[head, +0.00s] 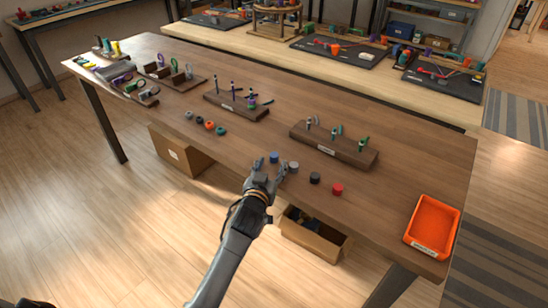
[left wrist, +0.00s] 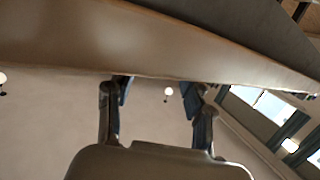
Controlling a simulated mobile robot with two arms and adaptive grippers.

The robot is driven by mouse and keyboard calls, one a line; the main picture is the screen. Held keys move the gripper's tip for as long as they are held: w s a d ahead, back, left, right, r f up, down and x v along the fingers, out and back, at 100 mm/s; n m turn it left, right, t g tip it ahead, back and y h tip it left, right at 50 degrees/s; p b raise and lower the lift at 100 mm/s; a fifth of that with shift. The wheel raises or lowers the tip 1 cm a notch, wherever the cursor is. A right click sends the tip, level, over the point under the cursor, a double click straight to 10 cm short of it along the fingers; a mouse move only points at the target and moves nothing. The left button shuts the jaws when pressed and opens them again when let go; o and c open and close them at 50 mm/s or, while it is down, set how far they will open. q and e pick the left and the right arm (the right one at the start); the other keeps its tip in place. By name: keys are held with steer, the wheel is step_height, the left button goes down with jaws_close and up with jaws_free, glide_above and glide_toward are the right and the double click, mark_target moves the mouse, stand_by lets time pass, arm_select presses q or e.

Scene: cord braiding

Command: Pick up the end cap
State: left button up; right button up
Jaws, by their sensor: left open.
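Several short round caps stand in a row near the front edge of the table: a blue one (head: 275,157), a grey one (head: 293,167), a black one (head: 314,177) and a red one (head: 337,189). Which of them is the end cap meant is not clear. My left gripper (head: 268,168) is at the table's front edge, just in front of the blue and grey caps. In the left wrist view its two fingers (left wrist: 156,92) are spread with nothing between them, and no cap shows there. My right gripper is out of view.
The wooden table (head: 400,178) carries a rack with upright tools (head: 333,146) behind the caps and an orange tray (head: 433,226) at the right. Small rings (head: 210,124) lie left of the gripper. An open box (head: 315,238) stands below the table.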

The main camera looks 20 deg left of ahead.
mark_target(273, 159)
arm_select(q)
steer(key=w, duration=0.5)
steer(key=shift+a+f, duration=0.25)
steer(key=c, duration=0.9)
